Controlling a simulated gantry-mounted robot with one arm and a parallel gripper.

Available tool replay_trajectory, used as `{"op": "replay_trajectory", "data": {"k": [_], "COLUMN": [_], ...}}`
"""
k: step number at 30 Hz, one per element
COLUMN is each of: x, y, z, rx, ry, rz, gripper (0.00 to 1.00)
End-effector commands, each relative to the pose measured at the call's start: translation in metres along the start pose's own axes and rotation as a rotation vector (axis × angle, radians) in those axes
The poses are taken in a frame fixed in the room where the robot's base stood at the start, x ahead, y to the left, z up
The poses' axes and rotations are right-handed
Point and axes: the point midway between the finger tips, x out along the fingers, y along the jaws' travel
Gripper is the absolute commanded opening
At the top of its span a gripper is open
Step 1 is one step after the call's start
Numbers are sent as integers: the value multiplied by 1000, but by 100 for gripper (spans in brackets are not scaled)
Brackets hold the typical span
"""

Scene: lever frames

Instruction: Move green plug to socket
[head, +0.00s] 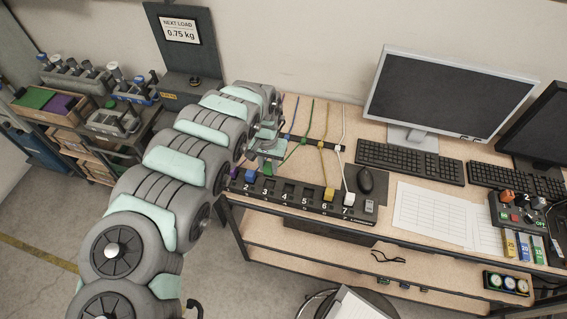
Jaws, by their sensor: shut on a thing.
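My gripper (268,162) is over the left part of the dark numbered socket strip (297,205) at the table's front edge. It is shut on the green plug, which is mostly hidden by the gripper. The green cable (291,153) runs from the gripper up through a holder at the back of the strip area. The strip shows numbers from 2 to 7. A blue plug (249,174) stands by number 2, a yellow plug (329,194) by 6 and a white plug (349,199) by 7. The sockets by 3, 4 and 5 look empty. The plug's exact height above the strip cannot be told.
Blue, yellow and white cables run close beside the green one. Paper sheets (433,213) lie on the table. My arm hides the table's left end.

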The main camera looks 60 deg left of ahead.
Motion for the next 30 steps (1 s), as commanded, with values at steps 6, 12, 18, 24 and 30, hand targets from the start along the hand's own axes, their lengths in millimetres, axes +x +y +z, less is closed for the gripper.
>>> {"op": "replay_trajectory", "data": {"k": [6, 12, 18, 24, 30], "x": [22, 47, 60, 62, 62], "y": [1, 1, 2, 1, 1], "z": [0, -1, -1, -1, -1], "rx": [1, -1, 1, -1, 0], "ry": [2, 3, 2, 2, 1], "rz": [1, 0, 0, 0, 0], "gripper": [0, 0, 0, 0, 0]}}
